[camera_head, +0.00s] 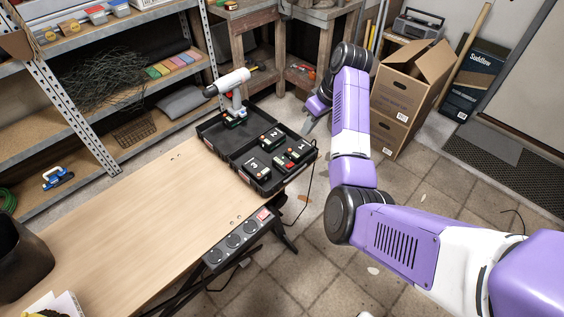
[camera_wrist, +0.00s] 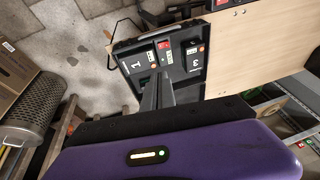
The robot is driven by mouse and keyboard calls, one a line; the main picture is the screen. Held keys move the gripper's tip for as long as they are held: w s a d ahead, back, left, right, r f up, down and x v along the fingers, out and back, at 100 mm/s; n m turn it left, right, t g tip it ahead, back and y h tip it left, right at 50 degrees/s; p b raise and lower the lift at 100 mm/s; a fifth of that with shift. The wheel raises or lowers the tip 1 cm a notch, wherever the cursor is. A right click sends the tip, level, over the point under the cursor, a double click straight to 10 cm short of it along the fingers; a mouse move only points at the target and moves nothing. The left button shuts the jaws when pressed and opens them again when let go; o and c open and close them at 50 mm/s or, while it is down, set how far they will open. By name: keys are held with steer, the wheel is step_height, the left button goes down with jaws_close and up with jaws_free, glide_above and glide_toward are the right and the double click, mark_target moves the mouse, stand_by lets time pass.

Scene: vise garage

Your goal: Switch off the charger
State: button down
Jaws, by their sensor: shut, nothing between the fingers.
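The black charger case (camera_head: 248,143) lies open at the far end of the wooden bench. Battery blocks marked 1, 2 and 3 sit in it, with a small red part (camera_head: 291,166) beside block 1. The case also shows in the wrist view (camera_wrist: 181,75), where the red part (camera_wrist: 163,44) lies between blocks 1 and 3. Whether it is the charger's switch, and its position, I cannot tell.
A power strip (camera_head: 238,240) with a red switch (camera_head: 263,215) is on the bench's right edge. A cordless drill (camera_head: 232,92) stands at the case's back. Cardboard boxes (camera_head: 410,85) stand beyond my arm. The wooden benchtop (camera_head: 150,220) is mostly clear.

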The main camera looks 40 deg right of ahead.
steer(key=shift+s+a+n, duration=0.3)
steer(key=shift+a, duration=0.1)
steer(key=shift+f, duration=0.15)
steer(key=p, duration=0.1)
glide_toward(288, 165)
steer(key=x, duration=0.5)
steer(key=shift+w+d+f, duration=0.1)
steer(key=shift+w+d, duration=0.1)
steer(key=shift+d, duration=0.05)
steer(key=shift+a+f, duration=0.2)
steer(key=shift+f, duration=0.3)
